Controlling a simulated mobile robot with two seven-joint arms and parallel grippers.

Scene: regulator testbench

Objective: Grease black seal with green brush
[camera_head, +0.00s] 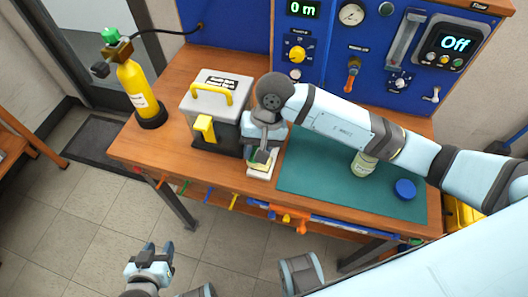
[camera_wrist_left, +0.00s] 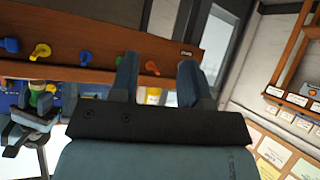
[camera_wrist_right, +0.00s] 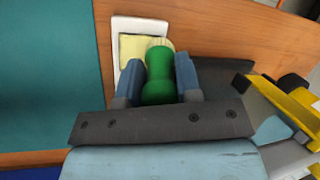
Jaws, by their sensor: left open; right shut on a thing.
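My right gripper (camera_head: 262,158) is shut on the green brush (camera_wrist_right: 158,82), above the front edge of the bench. In the right wrist view, the fingers (camera_wrist_right: 158,85) clasp the green handle. The pale bristles point toward a small white tray (camera_wrist_right: 120,25) with a yellow pad (camera_wrist_right: 130,50); whether they touch it I cannot tell. The tray also shows in the head view (camera_head: 254,174). My left gripper (camera_head: 151,255) is open and empty, low in front of the bench; its spread fingers show in the left wrist view (camera_wrist_left: 158,85). I cannot make out the black seal.
A green mat (camera_head: 315,172) bears a jar (camera_head: 363,165) and a blue lid (camera_head: 404,189). A grey box with a yellow handle (camera_head: 215,95) stands left of my right gripper. A yellow cylinder (camera_head: 137,88) stands at the left end. Tools hang along the bench's front edge.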

